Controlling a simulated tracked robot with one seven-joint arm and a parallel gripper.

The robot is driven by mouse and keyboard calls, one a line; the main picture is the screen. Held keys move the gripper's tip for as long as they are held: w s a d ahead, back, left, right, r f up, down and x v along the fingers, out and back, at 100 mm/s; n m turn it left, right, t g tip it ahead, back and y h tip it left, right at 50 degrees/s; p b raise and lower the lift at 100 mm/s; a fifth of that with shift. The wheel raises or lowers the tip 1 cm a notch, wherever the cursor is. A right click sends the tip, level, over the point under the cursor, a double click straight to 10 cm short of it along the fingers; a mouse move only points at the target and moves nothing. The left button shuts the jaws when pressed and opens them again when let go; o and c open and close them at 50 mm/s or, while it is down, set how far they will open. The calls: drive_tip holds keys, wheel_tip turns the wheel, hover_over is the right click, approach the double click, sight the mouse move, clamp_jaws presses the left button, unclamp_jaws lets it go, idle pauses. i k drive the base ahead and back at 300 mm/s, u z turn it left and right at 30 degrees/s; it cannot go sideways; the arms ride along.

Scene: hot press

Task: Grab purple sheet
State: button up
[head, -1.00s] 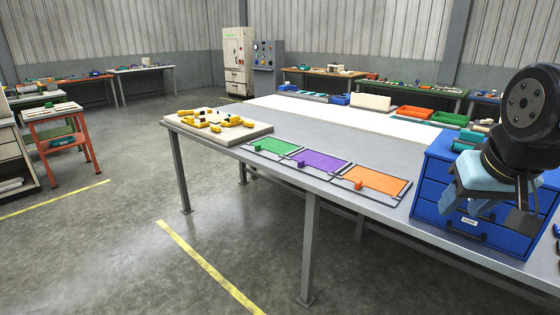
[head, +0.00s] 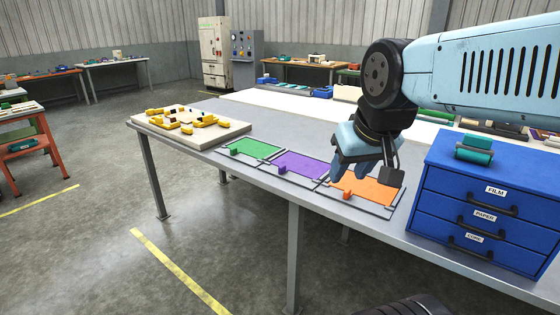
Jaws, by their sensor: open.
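The purple sheet (head: 299,165) lies flat in a thin dark frame on the grey table, between a green sheet (head: 254,148) on its left and an orange sheet (head: 368,189) on its right. A small purple block (head: 282,169) sits at its front edge. My gripper (head: 358,177) is open and empty, pointing down. In the picture it is in front of the orange sheet, just right of the purple sheet, and hides part of the orange one. Its exact height above the table is hard to tell.
A board with yellow clamps (head: 187,126) lies at the table's left end. A blue drawer cabinet (head: 480,206) labelled film, paper and cork stands at the right, with a teal roll (head: 474,150) on top. Small green and orange blocks sit at the other sheets' front edges.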

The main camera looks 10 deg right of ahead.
sight(310, 168)
drive_tip(key=z, duration=0.2)
drive_tip(key=i, duration=0.9)
drive_tip(key=z, duration=0.75)
